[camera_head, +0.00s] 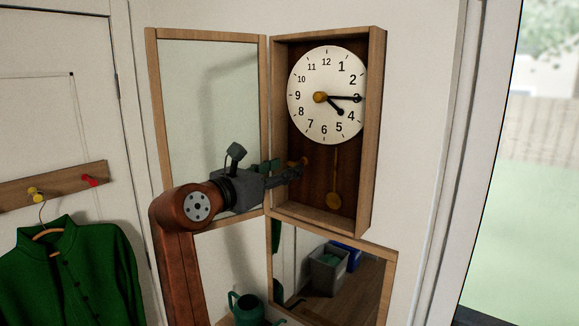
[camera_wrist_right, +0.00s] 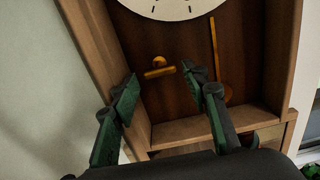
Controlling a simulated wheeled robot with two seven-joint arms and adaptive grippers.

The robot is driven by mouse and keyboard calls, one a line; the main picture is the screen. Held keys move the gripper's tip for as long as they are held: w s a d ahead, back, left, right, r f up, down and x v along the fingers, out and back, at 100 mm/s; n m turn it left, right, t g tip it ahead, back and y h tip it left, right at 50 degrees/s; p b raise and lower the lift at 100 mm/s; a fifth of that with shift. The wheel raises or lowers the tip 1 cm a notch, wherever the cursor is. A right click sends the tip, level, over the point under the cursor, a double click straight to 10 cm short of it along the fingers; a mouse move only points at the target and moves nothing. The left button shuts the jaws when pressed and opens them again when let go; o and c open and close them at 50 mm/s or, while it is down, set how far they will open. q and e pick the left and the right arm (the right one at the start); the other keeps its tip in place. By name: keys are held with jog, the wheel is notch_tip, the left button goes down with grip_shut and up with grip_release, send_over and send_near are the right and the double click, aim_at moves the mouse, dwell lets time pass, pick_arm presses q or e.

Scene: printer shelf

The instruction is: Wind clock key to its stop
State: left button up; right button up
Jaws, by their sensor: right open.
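The wall clock (camera_head: 326,95) has a wooden case and a white dial, and its glazed door (camera_head: 210,110) stands open to the left. The brass key (camera_wrist_right: 160,70) sits on the dark back panel below the dial, with its bar near level in the wrist view. In the head view the key (camera_head: 302,161) shows just beyond the fingertips. My right gripper (camera_wrist_right: 165,90) is open and empty, its two fingers on either side of the key and apart from it. It also shows in the head view (camera_head: 285,172), reaching into the case from the left. My left gripper is not in view.
The brass pendulum (camera_head: 334,199) hangs right of the key, close to one finger in the wrist view. The case's side walls and bottom ledge (camera_wrist_right: 185,132) bound the room. A mirror (camera_head: 330,278) is below, a peg rail (camera_head: 55,186) and green jacket (camera_head: 70,265) at left.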

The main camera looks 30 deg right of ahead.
jog(key=shift+x, duration=1.15)
jog(key=shift+w+d, duration=0.15)
jog(key=shift+d, duration=0.1)
jog(key=shift+w+f, duration=0.1)
jog(key=shift+c, duration=0.3)
jog(key=c, duration=0.8)
